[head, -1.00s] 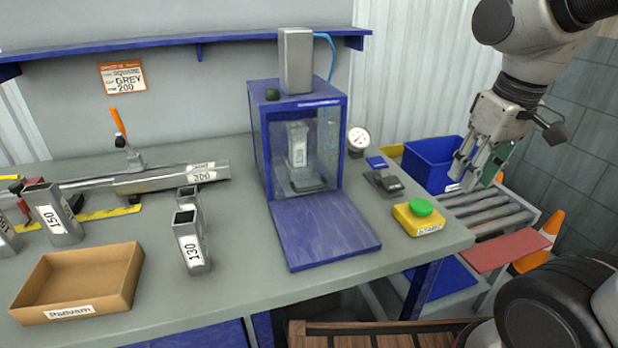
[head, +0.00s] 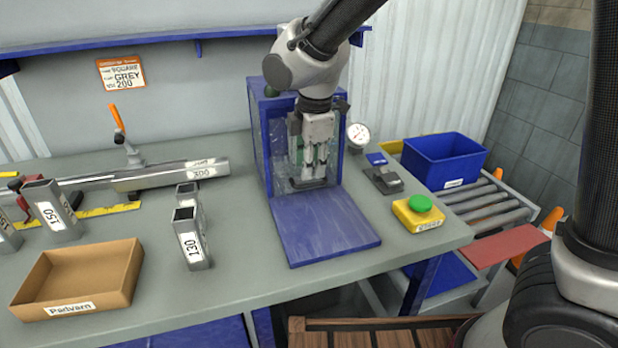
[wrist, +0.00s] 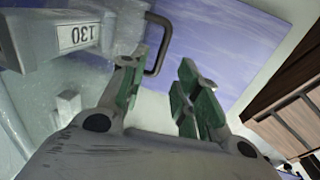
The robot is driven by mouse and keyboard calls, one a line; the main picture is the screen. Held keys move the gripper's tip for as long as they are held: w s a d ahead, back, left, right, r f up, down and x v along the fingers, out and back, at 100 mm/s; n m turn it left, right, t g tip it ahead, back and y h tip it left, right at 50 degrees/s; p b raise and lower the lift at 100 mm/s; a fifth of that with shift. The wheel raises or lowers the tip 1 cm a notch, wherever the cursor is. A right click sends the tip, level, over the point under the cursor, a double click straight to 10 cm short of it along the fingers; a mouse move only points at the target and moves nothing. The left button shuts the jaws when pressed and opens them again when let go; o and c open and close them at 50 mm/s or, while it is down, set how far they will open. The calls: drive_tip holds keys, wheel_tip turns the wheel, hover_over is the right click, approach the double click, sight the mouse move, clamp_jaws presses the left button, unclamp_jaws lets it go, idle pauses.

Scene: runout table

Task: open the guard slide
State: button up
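The guard slide is a clear panel (head: 278,148) at the front of the blue-framed press box (head: 260,155). It looks down, covering the opening. In the wrist view the clear panel (wrist: 60,75) is at left, with a dark bent handle (wrist: 163,45) standing out from it. My gripper (head: 312,168) is in front of the panel, fingers pointing down. In the wrist view my gripper (wrist: 158,88) is open and empty, with green pads. The handle is just beyond the left finger; I cannot tell if they touch. A grey tube labelled 130 (wrist: 78,37) shows by the panel.
A blue plate (head: 325,228) extends in front of the box. To its right are a yellow box with a green button (head: 420,204) and a dark pedal-like device (head: 384,180). Another 130 tube (head: 192,240) and a cardboard tray (head: 120,275) stand left. Bench between is clear.

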sight(309, 185)
drive_tip(key=f, duration=0.3)
drive_tip(key=w+f, duration=0.1)
drive_tip(key=f, duration=0.1)
drive_tip(key=shift+a, duration=0.1)
clamp_jaws()
